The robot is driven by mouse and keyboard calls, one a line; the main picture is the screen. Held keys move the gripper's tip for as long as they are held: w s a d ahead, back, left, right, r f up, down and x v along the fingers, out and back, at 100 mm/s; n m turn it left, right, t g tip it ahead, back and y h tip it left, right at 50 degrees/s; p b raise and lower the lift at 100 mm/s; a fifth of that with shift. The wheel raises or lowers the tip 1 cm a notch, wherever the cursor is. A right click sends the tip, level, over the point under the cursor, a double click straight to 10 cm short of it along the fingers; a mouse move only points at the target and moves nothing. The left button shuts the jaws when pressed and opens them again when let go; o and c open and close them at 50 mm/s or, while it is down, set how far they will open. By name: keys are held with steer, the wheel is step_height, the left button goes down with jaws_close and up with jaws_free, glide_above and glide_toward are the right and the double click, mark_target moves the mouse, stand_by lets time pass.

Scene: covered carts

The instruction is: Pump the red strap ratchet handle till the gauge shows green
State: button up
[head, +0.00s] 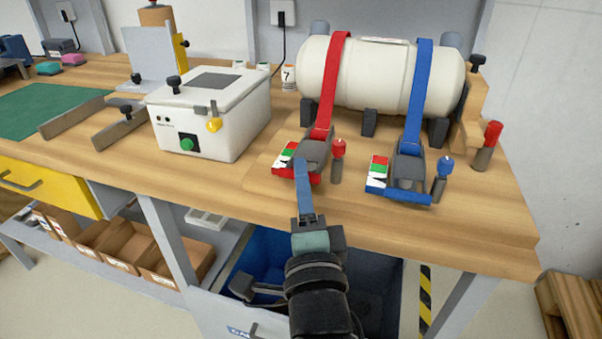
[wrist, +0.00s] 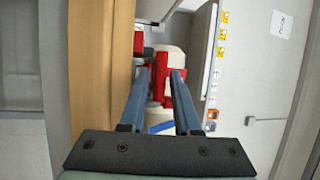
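The red strap (head: 328,82) runs over a white tank (head: 385,72) down to the red ratchet (head: 311,151) near the bench's front edge. Its gauge (head: 288,153) has red, green and white bands; the reading is too small to tell. My gripper (head: 305,208) is in front of the red ratchet, its fingers pointing at it and partly covering its front. In the wrist view its two fingers (wrist: 160,72) are spread apart, with red parts showing between and beyond their tips. I cannot tell whether the fingers touch the ratchet.
A blue strap (head: 418,85) and blue ratchet (head: 405,176) with a similar gauge are to the right. Red-topped (head: 338,149) and blue-topped (head: 446,166) posts stand close beside the ratchets. A white box (head: 208,110) with a green button is left. A blue bin (head: 262,257) is below the bench.

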steer(key=shift+x, duration=0.75)
jaws_close()
stand_by(1.0)
